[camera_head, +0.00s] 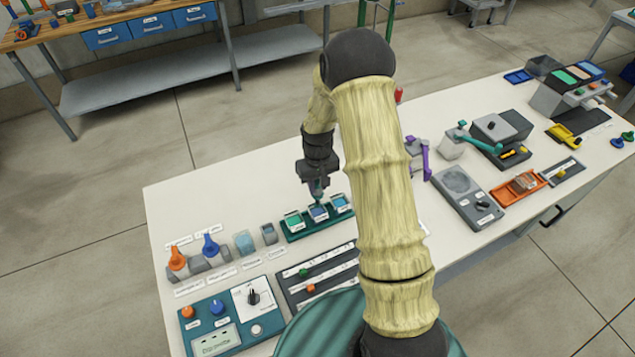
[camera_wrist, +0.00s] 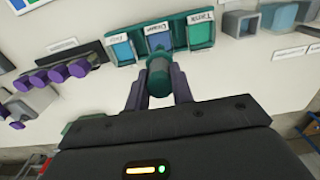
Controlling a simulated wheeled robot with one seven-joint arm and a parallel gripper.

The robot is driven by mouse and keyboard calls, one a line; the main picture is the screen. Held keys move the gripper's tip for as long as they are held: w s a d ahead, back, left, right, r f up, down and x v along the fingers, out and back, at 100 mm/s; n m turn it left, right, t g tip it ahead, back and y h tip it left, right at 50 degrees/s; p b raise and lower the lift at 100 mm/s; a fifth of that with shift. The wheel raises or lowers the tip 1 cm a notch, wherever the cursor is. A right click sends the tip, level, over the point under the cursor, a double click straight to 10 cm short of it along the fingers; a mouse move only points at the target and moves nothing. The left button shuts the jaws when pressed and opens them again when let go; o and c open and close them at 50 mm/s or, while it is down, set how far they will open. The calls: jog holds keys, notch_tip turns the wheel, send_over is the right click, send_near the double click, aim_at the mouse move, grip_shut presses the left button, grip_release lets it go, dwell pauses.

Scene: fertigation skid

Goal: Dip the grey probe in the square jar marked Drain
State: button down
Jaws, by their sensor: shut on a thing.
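My gripper (camera_head: 316,183) is shut on a dark teal cylinder (camera_wrist: 158,76), held upright between the two fingers. Three square jars stand in a green rack (camera_head: 296,237). The middle jar (camera_head: 318,213) is blue, and its label seems to read Drain in the wrist view (camera_wrist: 159,42). The green jar (camera_head: 293,221) is marked Tank. The third jar (camera_head: 341,203) is light blue, its label unclear.
Left of the rack stand a small grey holder (camera_head: 269,235), a pale blue block (camera_head: 244,243) and blue and orange handled pieces (camera_head: 211,246). A slider panel (camera_head: 318,279) lies in front. The table behind the rack is clear.

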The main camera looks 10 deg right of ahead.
aim_at(318, 206)
jog(key=shift+f+b, duration=2)
jog(key=shift+f, duration=1.3)
dwell(0.4)
jog(key=shift+r+p, duration=3)
jog(key=shift+r, duration=1.3)
jog(key=shift+w, duration=0.1)
